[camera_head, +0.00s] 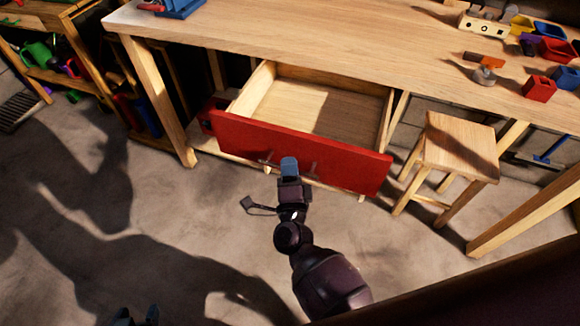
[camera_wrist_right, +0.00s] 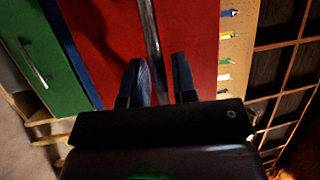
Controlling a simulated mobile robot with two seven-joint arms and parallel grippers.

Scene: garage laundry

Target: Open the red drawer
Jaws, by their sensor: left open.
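The red drawer (camera_head: 335,155) under the workbench is pulled well out, and its pale wooden inside looks empty. A thin metal bar handle (camera_head: 311,169) runs along its red front; it also shows in the right wrist view (camera_wrist_right: 149,30). My right gripper (camera_head: 289,164) is at the middle of the handle. In the right wrist view its two fingers (camera_wrist_right: 162,75) stand apart with the bar between them, and a strip of red shows beside the bar. My left gripper (camera_head: 135,316) is open at the bottom left edge, far from the drawer and mostly cut off.
A wooden stool (camera_head: 460,147) stands just right of the drawer. The workbench (camera_head: 330,35) holds colored bins and small blocks at its right. A shelf (camera_head: 60,75) with colored items stands at the left. The concrete floor (camera_head: 80,190) in front is clear.

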